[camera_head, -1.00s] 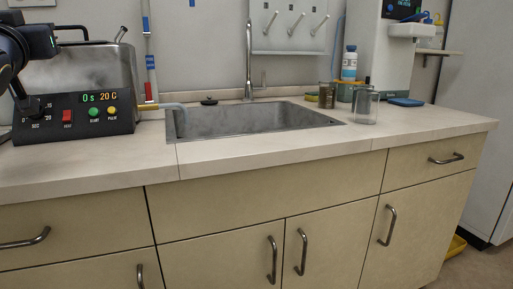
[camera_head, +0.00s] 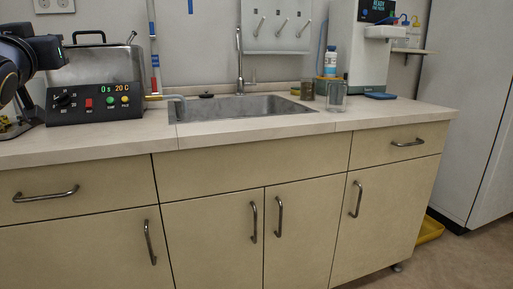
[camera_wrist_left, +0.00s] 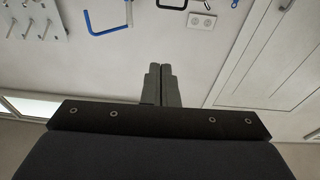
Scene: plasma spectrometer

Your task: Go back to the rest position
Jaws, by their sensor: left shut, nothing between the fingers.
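My left gripper (camera_wrist_left: 160,88) shows in the left wrist view. Its two grey fingers are together with nothing between them. They point toward a pale wall with hooks and an outlet, apart from everything. In the head view my dark left arm comes in at the left edge, in front of the left end of the counter; its fingertips cannot be made out there. My right gripper is in neither view.
A heating bath with a black control panel (camera_head: 98,104) stands on the counter (camera_head: 240,138), close to my left arm. A sink (camera_head: 225,108), a glass beaker (camera_head: 336,96) and a white instrument (camera_head: 357,50) are farther right. Floor shows at the lower right.

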